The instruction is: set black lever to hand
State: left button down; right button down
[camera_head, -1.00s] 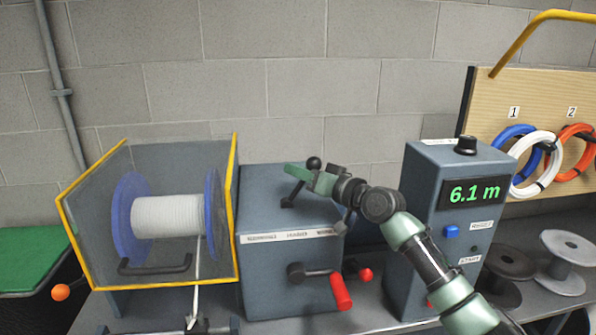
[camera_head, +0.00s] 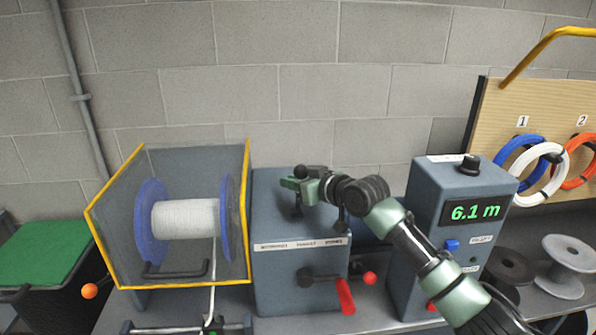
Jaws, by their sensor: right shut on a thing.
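The black lever (camera_head: 300,171), with a round black knob, stands on top of the blue-grey box (camera_head: 275,210). My right gripper (camera_head: 296,184) reaches in from the right and is shut on the lever just below its knob. The knob is above about the middle of the label strip (camera_head: 300,245) on the box's front top edge. The strip bears three words that are too blurred to read surely. The gripper hides much of the lever's shaft. My left gripper is not in view.
A yellow-framed guard (camera_head: 247,210) with a white spool stands left. The meter cabinet (camera_head: 425,230), reading 6.1 m, stands right, close to my right arm.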

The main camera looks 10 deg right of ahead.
jog(key=shift+w+a+r+h+p, duration=0.2)
jog(key=shift+r+h+p, duration=0.15)
jog(key=shift+r, duration=0.25)
jog(key=c, duration=1.5)
grip_release()
jog(key=shift+f, duration=0.1)
jog(key=shift+o, duration=0.2)
jog(key=shift+f, duration=0.1)
jog(key=shift+s+a+f+n, duration=0.1)
jog(key=shift+s+a+n, duration=0.1)
jog(key=shift+n, duration=0.1)
jog(key=shift+d, duration=0.1)
